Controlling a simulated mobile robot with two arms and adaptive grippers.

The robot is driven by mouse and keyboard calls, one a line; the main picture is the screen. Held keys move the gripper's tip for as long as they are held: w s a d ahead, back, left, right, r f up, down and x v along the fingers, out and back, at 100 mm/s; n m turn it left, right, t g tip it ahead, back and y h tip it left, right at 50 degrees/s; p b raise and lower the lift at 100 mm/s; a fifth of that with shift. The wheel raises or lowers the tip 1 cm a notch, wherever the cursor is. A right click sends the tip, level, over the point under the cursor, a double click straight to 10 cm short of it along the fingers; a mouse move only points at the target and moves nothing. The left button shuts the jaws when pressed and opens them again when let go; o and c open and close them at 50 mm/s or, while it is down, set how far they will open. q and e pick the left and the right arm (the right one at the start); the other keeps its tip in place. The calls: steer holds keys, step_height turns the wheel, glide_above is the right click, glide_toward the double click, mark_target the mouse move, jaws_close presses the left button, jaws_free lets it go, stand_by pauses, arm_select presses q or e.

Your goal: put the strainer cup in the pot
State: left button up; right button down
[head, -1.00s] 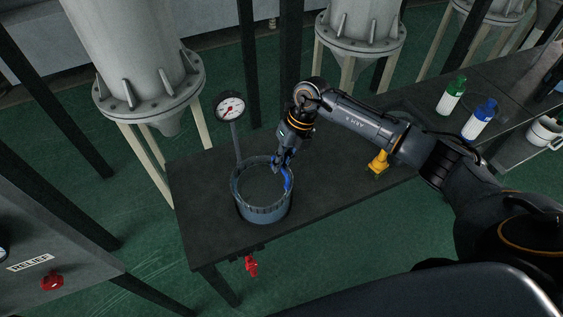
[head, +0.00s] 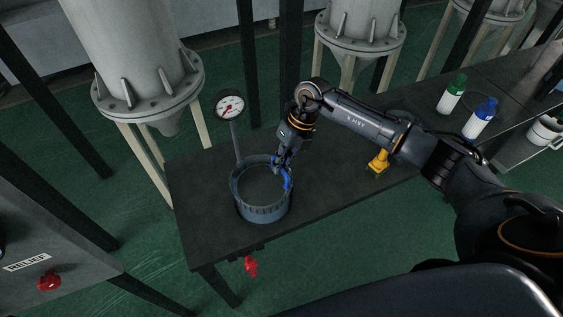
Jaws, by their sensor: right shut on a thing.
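The pot (head: 262,213) is a round grey-blue vessel, open at the top, standing upright on the dark table. My right gripper (head: 279,166) points down at the pot's right rear rim. It is shut on a blue curved piece (head: 288,181), which appears to be part of the strainer cup. This piece lies along the inner right side of the pot's opening. The rest of the cup cannot be told apart from the dark inside of the pot. Whether the cup rests on anything is hidden. My left gripper is not in view.
A pressure gauge (head: 231,107) on a stem stands behind the pot. A yellow fitting (head: 378,161) stands right of it. A red valve handle (head: 251,265) hangs below the table's front edge.

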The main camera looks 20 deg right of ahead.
steer(key=shift+f+b, duration=0.65)
steer(key=shift+f, duration=0.2)
steer(key=c, duration=1.4)
jaws_free()
steer(key=shift+o, duration=0.2)
steer(key=shift+d, duration=0.1)
steer(key=v, duration=1.2)
